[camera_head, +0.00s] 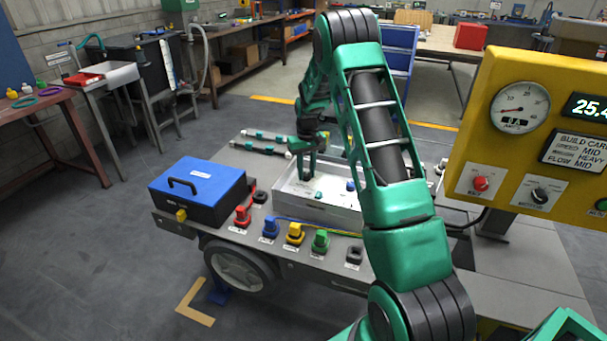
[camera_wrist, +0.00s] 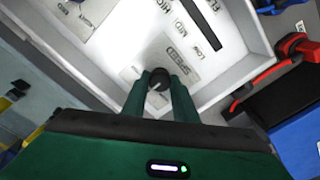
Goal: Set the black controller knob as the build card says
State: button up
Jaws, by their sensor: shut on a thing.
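The white controller box (camera_head: 335,213) sits on the chassis, and its panel fills much of the wrist view. The black knob (camera_wrist: 158,75) is beside the printed word SPEED, with LOW, MID and HIGH printed further up the panel. My gripper (camera_wrist: 159,84) is shut on the black knob, one finger on each side. A short pale pointer line shows on the knob, but I cannot tell which word it points at. In the head view my gripper (camera_head: 306,176) reaches down into the box and hides the knob. The build card (camera_head: 575,150) reads SPEED MID and FLOW MID; a middle line ends in HEAVY.
A blue-lidded black case (camera_head: 198,192) stands left of the controller box. Red (camera_head: 242,215), blue (camera_head: 271,227), yellow (camera_head: 295,233) and green (camera_head: 320,240) connectors line the chassis front edge. A yellow panel (camera_head: 470,150) with a gauge stands at right, near my arm.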

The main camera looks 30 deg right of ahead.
aim_at(306, 174)
jog(key=o, duration=1.1)
jog(key=shift+c, duration=0.2)
jog(key=shift+r, duration=0.3)
notch_tip(306, 174, up, 10)
jog(key=shift+r, duration=0.15)
jog(key=s+a+r+m, duration=0.1)
jog(key=s+r, duration=0.5)
jog(key=s, duration=0.5)
jog(key=s+a+r+m, duration=0.1)
jog(key=s+a+r, duration=0.1)
jog(key=s+r, duration=0.65)
jog(key=s+a+f+m, duration=0.1)
jog(key=s+a+f, duration=0.1)
jog(key=s, duration=1.1)
jog(key=s+a+f+m, duration=0.1)
jog(key=s+a, duration=0.3)
jog(key=s, duration=1)
jog(key=shift+f, duration=0.5)
